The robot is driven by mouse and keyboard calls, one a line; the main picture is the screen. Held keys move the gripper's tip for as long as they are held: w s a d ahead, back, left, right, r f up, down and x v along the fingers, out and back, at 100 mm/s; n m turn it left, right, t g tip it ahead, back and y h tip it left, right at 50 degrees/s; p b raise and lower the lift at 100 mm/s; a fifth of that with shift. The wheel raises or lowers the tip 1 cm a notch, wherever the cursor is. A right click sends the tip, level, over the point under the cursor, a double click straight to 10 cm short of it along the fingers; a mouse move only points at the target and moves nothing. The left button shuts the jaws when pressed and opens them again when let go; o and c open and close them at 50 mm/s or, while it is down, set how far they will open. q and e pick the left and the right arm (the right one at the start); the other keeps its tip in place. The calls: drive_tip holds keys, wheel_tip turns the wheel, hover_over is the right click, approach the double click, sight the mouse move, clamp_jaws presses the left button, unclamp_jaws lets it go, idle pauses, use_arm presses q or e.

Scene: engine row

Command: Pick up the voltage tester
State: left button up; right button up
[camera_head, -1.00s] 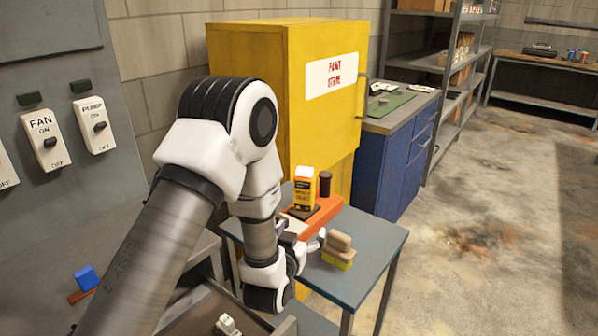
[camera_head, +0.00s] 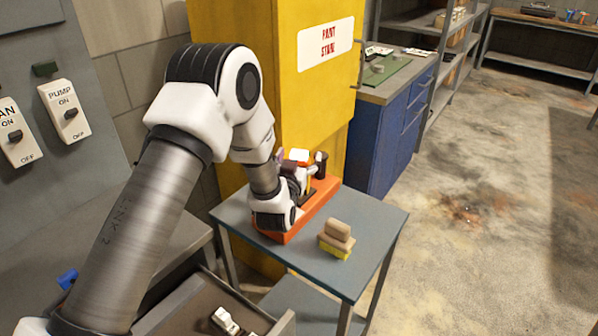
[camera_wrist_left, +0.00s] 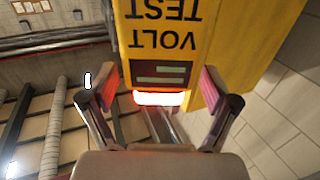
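The voltage tester (camera_head: 301,156) stands upright on an orange base (camera_head: 326,199) on the small grey table; my left gripper hides much of it in the head view. In the left wrist view the yellow tester (camera_wrist_left: 165,55) fills the upper middle, its "VOLT TEST" lettering upside down, with a small dark display and a bright strip at its near end. My left gripper (camera_head: 308,174) is at the tester. In the wrist view its two fingers (camera_wrist_left: 158,95) are spread, one on each side of the tester; I cannot tell whether they touch it. My right gripper is not in view.
The yellow paint store cabinet (camera_head: 325,90) rises close behind. An open drawer (camera_head: 190,312) lies at front left. Floor to the right is clear.

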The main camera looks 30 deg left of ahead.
use_arm(q)
drive_tip(key=shift+s+d+r, duration=0.1)
drive_tip(key=shift+s, duration=0.05)
drive_tip(key=c, duration=0.5)
clamp_jaws()
